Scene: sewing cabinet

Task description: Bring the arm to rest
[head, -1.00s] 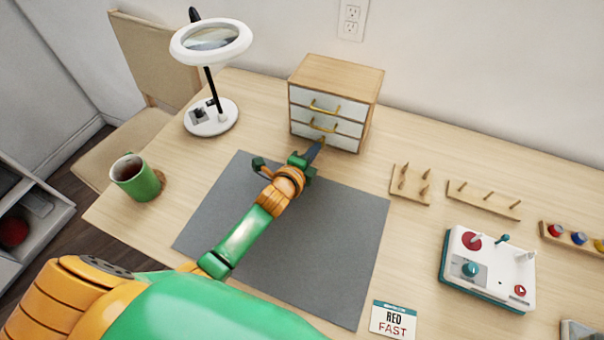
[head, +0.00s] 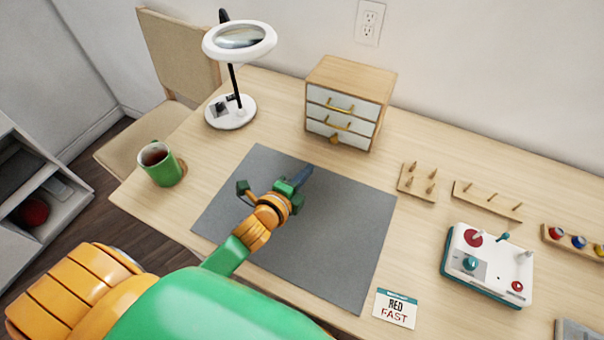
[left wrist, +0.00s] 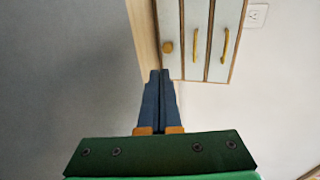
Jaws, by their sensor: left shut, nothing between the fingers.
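My left arm comes in from the lower left in the head view. Its gripper (head: 303,176) is over the dark grey mat (head: 335,225), short of the small drawer cabinet (head: 378,97). In the left wrist view the two blue fingers (left wrist: 160,90) lie together, shut, with nothing between them. The cabinet's white drawer fronts and brass handles (left wrist: 196,40) show ahead of the fingers in that view. The drawers look shut, and the fingers are apart from the cabinet in the head view. My right gripper is in neither view.
A magnifier lamp (head: 231,112) and a green mug (head: 162,166) stand left of the mat. The mat's surface is otherwise clear.

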